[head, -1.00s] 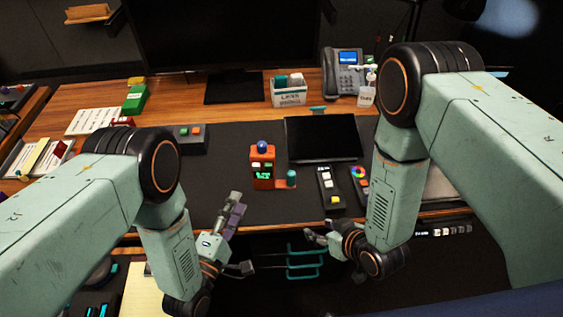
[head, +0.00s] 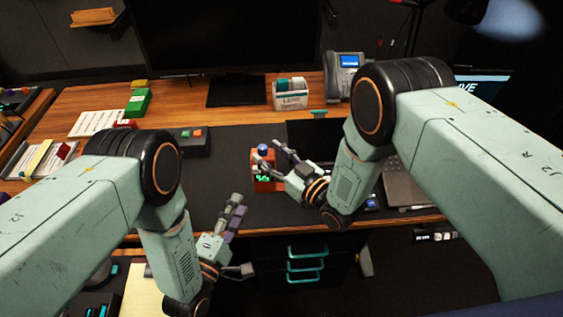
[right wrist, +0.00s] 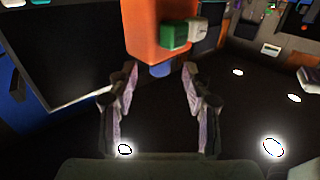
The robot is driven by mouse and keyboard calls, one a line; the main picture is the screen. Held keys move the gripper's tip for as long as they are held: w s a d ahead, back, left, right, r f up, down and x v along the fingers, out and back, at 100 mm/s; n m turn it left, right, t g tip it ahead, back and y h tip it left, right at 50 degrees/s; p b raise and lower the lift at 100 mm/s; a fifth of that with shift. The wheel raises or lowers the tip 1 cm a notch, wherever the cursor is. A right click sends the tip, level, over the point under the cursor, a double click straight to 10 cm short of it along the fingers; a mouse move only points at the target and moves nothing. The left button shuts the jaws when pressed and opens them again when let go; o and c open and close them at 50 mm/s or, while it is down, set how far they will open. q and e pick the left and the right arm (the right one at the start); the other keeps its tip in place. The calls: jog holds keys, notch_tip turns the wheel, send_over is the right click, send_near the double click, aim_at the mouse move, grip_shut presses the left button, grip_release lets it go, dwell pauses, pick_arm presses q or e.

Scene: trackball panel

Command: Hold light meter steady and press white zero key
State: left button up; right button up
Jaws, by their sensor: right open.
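The light meter (head: 266,187) is orange with a green-lit display and a blue ball on top. It stands upright on the dark desk mat. My right gripper (head: 269,156) is open at it, its fingertips around the meter's upper end; contact cannot be told. In the right wrist view the meter (right wrist: 155,30) hangs inverted between and beyond the open fingers (right wrist: 159,78). My left gripper (head: 240,237) is open and empty near the desk's front edge.
A dark box with red and green buttons (head: 191,143) sits left of the meter. A dark screen (head: 305,135) lies behind my right arm.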

aim_at(266, 151)
jog(key=shift+x, duration=1.15)
jog(key=shift+w+a, duration=0.2)
jog(key=shift+w, duration=0.05)
jog(key=shift+a, duration=0.1)
jog(key=shift+c, duration=1.4)
jog(key=c, duration=0.6)
grip_shut()
pick_arm(q)
jog(key=shift+c, duration=0.3)
